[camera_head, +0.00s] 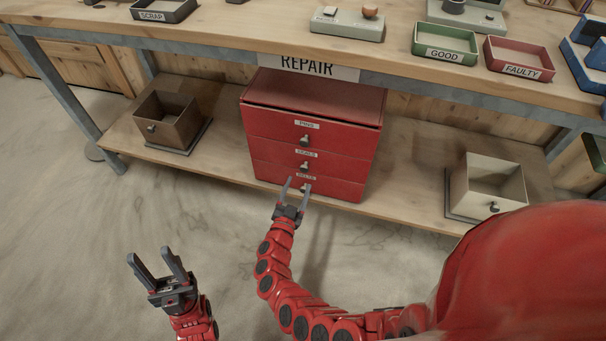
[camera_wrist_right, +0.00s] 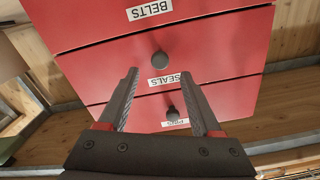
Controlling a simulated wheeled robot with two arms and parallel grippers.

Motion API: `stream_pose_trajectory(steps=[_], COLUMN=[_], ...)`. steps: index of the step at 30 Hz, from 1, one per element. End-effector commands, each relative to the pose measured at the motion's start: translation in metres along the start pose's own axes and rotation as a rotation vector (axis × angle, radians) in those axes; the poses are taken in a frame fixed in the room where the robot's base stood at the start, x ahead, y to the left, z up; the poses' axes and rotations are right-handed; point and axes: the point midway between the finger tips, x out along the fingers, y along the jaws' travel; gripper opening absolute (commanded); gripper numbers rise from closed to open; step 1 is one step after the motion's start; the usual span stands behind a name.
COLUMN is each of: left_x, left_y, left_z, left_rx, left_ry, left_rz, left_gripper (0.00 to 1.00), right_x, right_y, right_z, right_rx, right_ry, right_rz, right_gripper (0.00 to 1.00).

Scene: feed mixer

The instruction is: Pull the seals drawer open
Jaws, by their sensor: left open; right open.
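The red cabinet (camera_head: 262,128) stands on the lower shelf with three drawers: PINS on top, SEALS in the middle, BELTS at the bottom. All look shut. The seals drawer (camera_head: 275,155) has a small dark knob (camera_head: 304,165). The right wrist view is upside down and shows the seals drawer (camera_wrist_right: 215,62) and its knob (camera_wrist_right: 160,62). My right gripper (camera_head: 297,184) is open in front of the lower drawers; in the wrist view the seals knob appears between and just beyond its fingertips, apparently untouched. My left gripper (camera_head: 150,252) is open and empty over the floor.
The workbench (camera_head: 250,37) overhangs the cabinet, with a REPAIR sign (camera_head: 308,68) on its edge. A brown open box (camera_head: 172,117) stands left on the lower shelf (camera_head: 225,165), a cream open box (camera_head: 487,183) right. The floor in front is clear.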

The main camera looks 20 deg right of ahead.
Motion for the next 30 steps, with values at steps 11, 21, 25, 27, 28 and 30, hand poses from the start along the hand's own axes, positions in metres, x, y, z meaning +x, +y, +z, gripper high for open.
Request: stream_pose_trajectory(steps=[11, 21, 25, 27, 28, 30], left_x=[-0.014, -0.014, -0.014, -0.014, -0.014, -0.014], left_y=[0.001, 0.001, 0.001, 0.001, 0.001, 0.001], left_z=[0.002, 0.002, 0.002, 0.002, 0.002, 0.002], left_rx=[0.000, 0.000, 0.000, 0.000, 0.000, 0.000], left_ry=[0.000, 0.000, 0.000, 0.000, 0.000, 0.000], left_rz=[0.000, 0.000, 0.000, 0.000, 0.000, 0.000], left_gripper=[0.50, 0.50, 0.50, 0.50, 0.50, 0.50], right_x=[0.058, 0.063, 0.063, 0.063, 0.063, 0.063], right_y=[0.001, 0.001, 0.001, 0.001, 0.001, 0.001], right_z=[0.001, -0.001, -0.001, -0.001, -0.001, -0.001], right_rx=[-0.001, 0.000, 0.000, 0.000, 0.000, 0.000], right_ry=[0.002, 0.002, 0.002, 0.002, 0.002, 0.002], right_rz=[0.001, 0.001, 0.001, 0.001, 0.001, 0.001], right_gripper=[0.66, 0.66, 0.44, 0.31, 0.26, 0.13])
